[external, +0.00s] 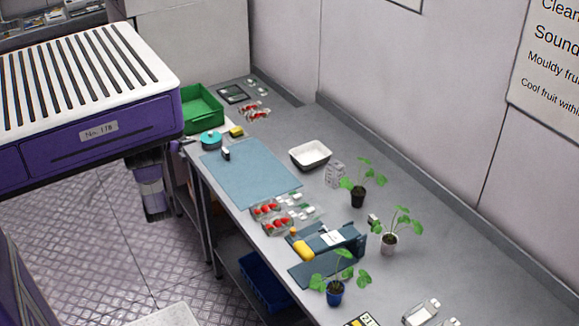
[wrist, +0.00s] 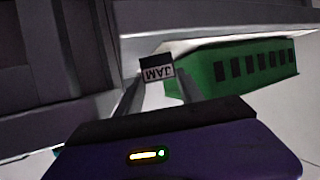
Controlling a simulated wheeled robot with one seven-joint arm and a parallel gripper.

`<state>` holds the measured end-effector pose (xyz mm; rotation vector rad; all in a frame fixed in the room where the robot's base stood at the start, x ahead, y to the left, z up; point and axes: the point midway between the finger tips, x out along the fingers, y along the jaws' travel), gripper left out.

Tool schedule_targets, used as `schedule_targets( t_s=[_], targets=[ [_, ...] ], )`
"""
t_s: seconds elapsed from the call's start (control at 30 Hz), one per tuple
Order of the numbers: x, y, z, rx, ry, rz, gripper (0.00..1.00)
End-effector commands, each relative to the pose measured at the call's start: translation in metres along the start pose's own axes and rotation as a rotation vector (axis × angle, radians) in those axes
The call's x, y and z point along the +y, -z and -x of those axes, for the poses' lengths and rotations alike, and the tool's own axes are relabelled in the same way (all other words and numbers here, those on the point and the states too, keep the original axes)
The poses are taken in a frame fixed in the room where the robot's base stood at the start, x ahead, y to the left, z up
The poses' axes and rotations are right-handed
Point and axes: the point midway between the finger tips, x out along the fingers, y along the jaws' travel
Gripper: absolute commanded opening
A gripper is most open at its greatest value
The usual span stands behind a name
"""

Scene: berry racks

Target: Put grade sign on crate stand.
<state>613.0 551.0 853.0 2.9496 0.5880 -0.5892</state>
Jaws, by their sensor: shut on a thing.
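In the wrist view my gripper (wrist: 157,76) is shut on a small dark sign (wrist: 157,69) with a light band that reads JAM, upside down in this picture. The sign is between the fingertips. A green crate (wrist: 240,68) with a row of dark slots lies beyond and to the right of the sign. In the external view the green crate (external: 204,107) is at the far left end of the bench. I cannot make out my gripper or the sign in the external view. I cannot clearly tell a separate stand from the crate.
The grey bench (external: 408,262) runs along the wall. It bears a blue mat (external: 250,172), a white tray (external: 310,154), berry punnets (external: 270,218), a blue scale-like device (external: 346,238) and potted plants (external: 357,195). A teal round pot (external: 211,139) and yellow block (external: 236,132) sit near the crate.

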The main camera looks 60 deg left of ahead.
Motion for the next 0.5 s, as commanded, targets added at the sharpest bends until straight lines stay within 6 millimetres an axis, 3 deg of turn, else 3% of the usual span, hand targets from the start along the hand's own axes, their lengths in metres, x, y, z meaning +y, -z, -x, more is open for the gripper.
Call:
schedule_targets(
  t_s=[0.17, 0.2, 0.23, 0.5],
  targets=[
    [0.0001, -0.0045, -0.002, 0.0, 0.0, 0.0, 0.0],
    [0.0, -0.0042, -0.0019, 0.0, 0.0, -0.001, 0.46],
    [0.0, -0.0034, -0.0015, 0.0, 0.0, 0.0, 0.52],
    [-0.0001, -0.0033, -0.0014, 0.0, 0.0, 0.0, 0.53]
  ],
)
